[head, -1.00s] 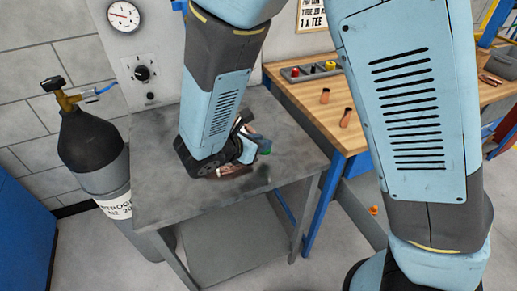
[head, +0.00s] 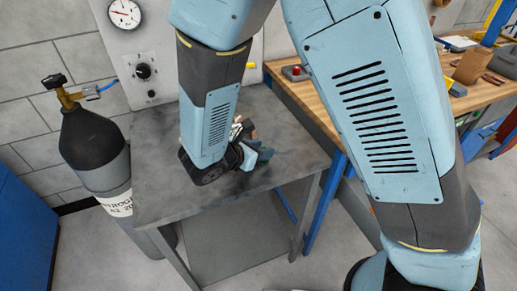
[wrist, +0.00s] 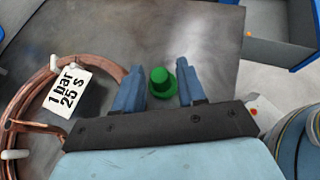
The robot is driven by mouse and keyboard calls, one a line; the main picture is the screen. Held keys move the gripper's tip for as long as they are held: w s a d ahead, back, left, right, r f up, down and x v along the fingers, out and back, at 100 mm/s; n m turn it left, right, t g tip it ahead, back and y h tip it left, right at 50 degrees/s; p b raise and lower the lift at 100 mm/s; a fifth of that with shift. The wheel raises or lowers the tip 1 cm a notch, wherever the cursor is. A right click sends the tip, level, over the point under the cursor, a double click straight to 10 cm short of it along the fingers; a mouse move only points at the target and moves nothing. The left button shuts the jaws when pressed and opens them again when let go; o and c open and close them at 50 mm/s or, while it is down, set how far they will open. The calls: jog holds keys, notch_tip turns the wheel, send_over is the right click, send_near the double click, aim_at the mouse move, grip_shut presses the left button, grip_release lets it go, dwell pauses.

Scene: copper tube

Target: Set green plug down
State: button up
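The green plug (wrist: 162,82) shows in the wrist view, upright on the grey table top (wrist: 215,30), with its round knob and wider rim visible. My gripper (wrist: 159,68) has its two blue fingers on either side of the plug. The fingers are apart, with a narrow gap at the left and very little at the right; contact on the right is hard to tell. In the head view my gripper (head: 260,155) is low over the right part of the grey table, and the plug cannot be made out there.
A copper tube coil (wrist: 40,90) with a white "1 bar 25 s" tag (wrist: 70,88) lies left of my gripper, held by white pegs. A gas cylinder (head: 95,150) stands left of the table. A wooden workbench (head: 300,95) is at the right. The table's front left is clear.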

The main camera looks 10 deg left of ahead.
jog(key=shift+s+a, duration=0.1)
jog(key=shift+a, duration=0.1)
jog(key=shift+s+a+r, duration=0.1)
jog(key=shift+s+a, duration=0.05)
jog(key=v, duration=1.1)
jog(key=shift+r, duration=0.15)
jog(key=shift+s, duration=0.1)
jog(key=w+d+r+m+g, duration=0.2)
jog(key=d+r+m, duration=0.25)
jog(key=d, duration=0.25)
jog(key=w+d+r+m+g+y, duration=0.1)
jog(key=w+d+r+m+g, duration=0.2)
jog(key=d+m, duration=0.3)
jog(key=w+d+r+m+g, duration=0.2)
jog(key=d+r+m, duration=0.1)
jog(key=d, duration=0.5)
jog(key=s+d+r+m+t+y, duration=0.1)
jog(key=s+d+r+m+y, duration=0.2)
jog(key=d+r+m, duration=0.2)
jog(key=s+d+r+m+t+y, duration=0.1)
jog(key=s+d+r+m, duration=0.3)
jog(key=d+m, duration=0.6)
jog(key=shift+s+d+r+m+y, duration=0.25)
jog(key=shift+d+r+m+y, duration=0.1)
jog(key=shift+d+r+y, duration=0.5)
